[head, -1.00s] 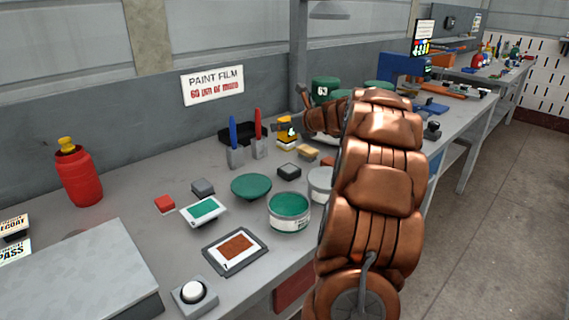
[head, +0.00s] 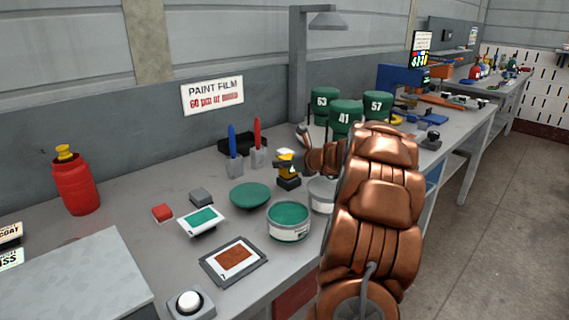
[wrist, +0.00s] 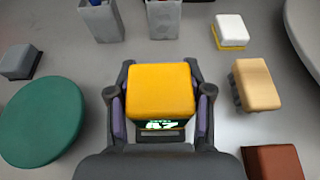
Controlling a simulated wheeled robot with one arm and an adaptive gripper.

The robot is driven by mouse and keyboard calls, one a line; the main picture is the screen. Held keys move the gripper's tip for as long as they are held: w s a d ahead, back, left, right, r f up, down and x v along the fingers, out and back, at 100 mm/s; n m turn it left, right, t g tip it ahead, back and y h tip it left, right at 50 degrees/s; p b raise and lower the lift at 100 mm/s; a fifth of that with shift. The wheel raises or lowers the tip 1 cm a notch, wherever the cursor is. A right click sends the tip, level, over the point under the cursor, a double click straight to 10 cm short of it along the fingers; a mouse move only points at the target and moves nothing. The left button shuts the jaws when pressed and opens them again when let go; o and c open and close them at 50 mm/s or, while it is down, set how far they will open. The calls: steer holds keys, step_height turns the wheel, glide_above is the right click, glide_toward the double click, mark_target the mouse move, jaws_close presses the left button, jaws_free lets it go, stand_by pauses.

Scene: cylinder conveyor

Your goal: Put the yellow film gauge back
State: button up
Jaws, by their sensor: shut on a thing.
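The yellow film gauge (head: 286,158) is in my gripper, over or on a small dark block (head: 289,183) on the bench. I cannot tell whether the two touch. In the wrist view the gauge (wrist: 160,88) sits between the two fingers of my gripper (wrist: 160,70), one on each side, with a lit green readout at its near end. A dark edge (wrist: 160,136) shows just below the readout; most of what lies under the gauge is hidden.
A green lid (wrist: 40,122) lies to the left. Two grey marker holders (wrist: 163,18) stand behind. A white block (wrist: 231,28), a tan block (wrist: 251,83) and a brown block (wrist: 272,162) lie to the right. An open green paint can (head: 288,218) stands in front.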

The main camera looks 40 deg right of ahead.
steer(key=o, duration=1.3)
steer(key=shift+f, duration=0.1)
steer(key=shift+r, duration=0.2)
steer(key=v, duration=1.2)
steer(key=shift+p, duration=0.35)
